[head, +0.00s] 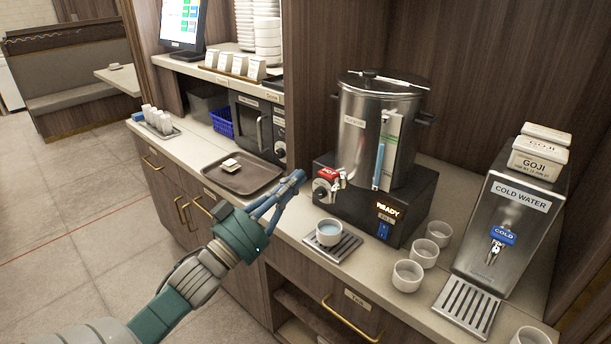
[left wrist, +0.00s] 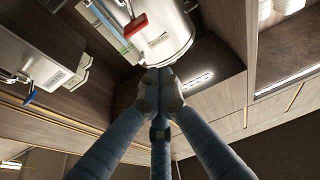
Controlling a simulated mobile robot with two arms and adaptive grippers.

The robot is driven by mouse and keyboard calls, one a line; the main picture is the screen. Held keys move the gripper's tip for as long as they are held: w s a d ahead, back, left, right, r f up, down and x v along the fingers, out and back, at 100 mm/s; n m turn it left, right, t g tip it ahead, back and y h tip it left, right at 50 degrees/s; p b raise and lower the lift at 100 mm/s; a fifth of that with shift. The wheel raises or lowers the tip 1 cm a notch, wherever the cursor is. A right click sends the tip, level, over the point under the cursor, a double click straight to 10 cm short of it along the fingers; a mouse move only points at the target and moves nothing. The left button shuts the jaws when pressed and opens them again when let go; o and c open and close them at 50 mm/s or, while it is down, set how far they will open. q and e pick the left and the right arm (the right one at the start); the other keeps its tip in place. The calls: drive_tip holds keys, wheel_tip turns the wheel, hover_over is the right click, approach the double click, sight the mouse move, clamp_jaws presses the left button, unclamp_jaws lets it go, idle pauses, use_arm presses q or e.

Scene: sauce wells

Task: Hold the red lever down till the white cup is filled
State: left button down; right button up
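The red lever (head: 328,173) is on the tap at the front of the steel urn (head: 362,135); it also shows in the left wrist view (left wrist: 135,25). A white cup (head: 329,233) stands upright on the drip tray (head: 346,247) below the tap. Pale bluish liquid shows inside it, close to the rim. My left gripper (head: 298,178) is to the left of the lever and apart from it. Its fingers come together at the tips in the left wrist view (left wrist: 160,78), with nothing between them. My right gripper is out of view.
Several empty white cups (head: 408,275) stand right of the urn's base. A cold water dispenser (head: 505,222) with a grate is farther right. A brown tray (head: 240,178) lies on the counter to the left. An orange READY sign glows on the base.

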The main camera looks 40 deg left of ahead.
use_arm(q)
wheel_tip(320, 180, up, 3)
drive_tip(key=p, duration=0.3)
hover_over(322, 176)
drive_tip(key=f, duration=0.2)
drive_tip(key=s+f, duration=0.1)
drive_tip(key=f, duration=0.1)
drive_tip(key=shift+f, duration=0.1)
drive_tip(key=f+t+b, duration=0.1)
drive_tip(key=b, duration=0.3)
drive_tip(key=f+t+b, duration=0.2)
drive_tip(key=b, duration=0.3)
drive_tip(key=shift+s, duration=0.2)
drive_tip(key=shift+r+p, duration=0.3)
drive_tip(key=shift+r, duration=0.15)
